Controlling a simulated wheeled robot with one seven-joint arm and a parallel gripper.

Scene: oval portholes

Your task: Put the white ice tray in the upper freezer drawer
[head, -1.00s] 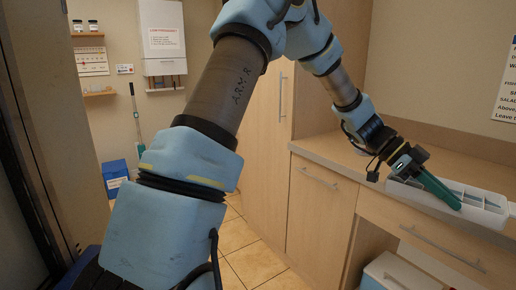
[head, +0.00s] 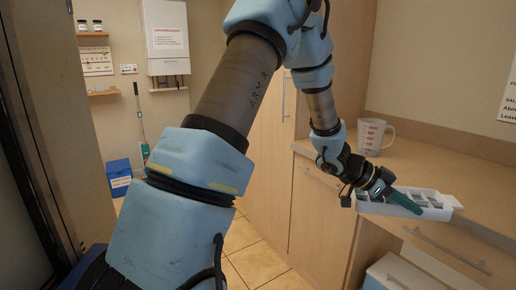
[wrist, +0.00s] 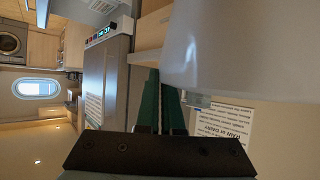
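The wrist view shows my green fingers (wrist: 162,112) close together, with a large pale surface (wrist: 235,50), apparently the tray, filling the upper right. The fingertips' contact is hidden there. I cannot make out the upper freezer drawer in either view.
A clear measuring jug (head: 374,137) with red marks stands on the counter (head: 430,165) behind the tray. The wrist view shows a grey appliance (wrist: 104,85) with a lit panel. Tiled floor (head: 245,255) lies open at the centre.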

